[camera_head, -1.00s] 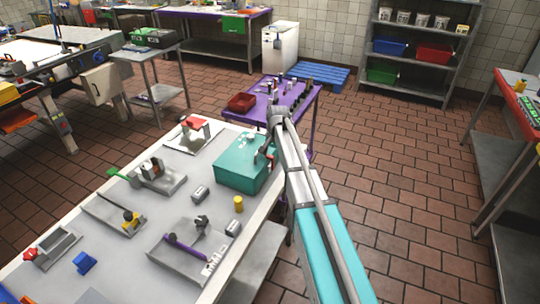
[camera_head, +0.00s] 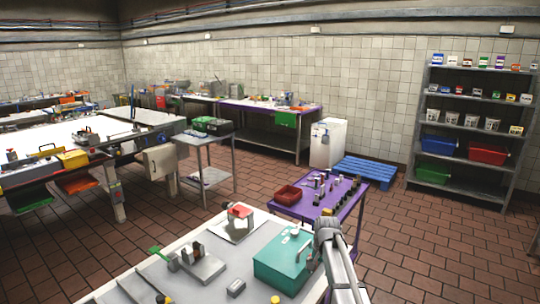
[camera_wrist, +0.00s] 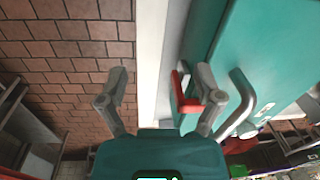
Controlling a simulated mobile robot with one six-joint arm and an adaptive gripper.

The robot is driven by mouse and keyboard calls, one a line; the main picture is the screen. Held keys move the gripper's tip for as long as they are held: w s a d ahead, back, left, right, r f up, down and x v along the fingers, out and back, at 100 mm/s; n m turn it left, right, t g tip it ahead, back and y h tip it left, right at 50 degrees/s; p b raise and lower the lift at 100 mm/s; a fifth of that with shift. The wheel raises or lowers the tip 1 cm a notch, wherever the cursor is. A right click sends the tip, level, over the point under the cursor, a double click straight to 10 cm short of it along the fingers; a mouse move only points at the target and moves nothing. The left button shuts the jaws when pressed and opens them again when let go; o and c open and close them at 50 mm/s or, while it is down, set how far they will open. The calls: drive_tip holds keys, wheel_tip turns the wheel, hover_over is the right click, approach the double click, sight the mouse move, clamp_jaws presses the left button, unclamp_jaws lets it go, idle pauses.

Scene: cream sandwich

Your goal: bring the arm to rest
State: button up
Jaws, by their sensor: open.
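My gripper (camera_wrist: 160,92) is open in the wrist view, with its two fingers well apart and nothing between them. It is over the table's edge, close to the teal box (camera_wrist: 262,38). Its right finger appears in front of the box, near a red part and a curved metal handle (camera_wrist: 243,104); touching or apart, I cannot tell. In the head view my arm comes up from the bottom right, and its wrist is at the right side of the teal box (camera_head: 277,268). The fingers are mostly hidden there by my wrist.
The white worktable (camera_head: 148,280) holds several fixtures left of the box. A blue pallet (camera_head: 365,171) and a shelf (camera_head: 420,155) are farther back. Brick floor is open on the right.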

drive_tip(key=s+n, duration=0.5)
drive_tip(key=s, duration=1.7)
drive_tip(key=shift+s+g+h, duration=0.2)
drive_tip(key=shift+g+h, duration=0.1)
drive_tip(key=shift+h, duration=0.1)
drive_tip(key=shift+c, duration=0.2)
drive_tip(key=c, duration=0.3)
drive_tip(key=shift+c, duration=0.2)
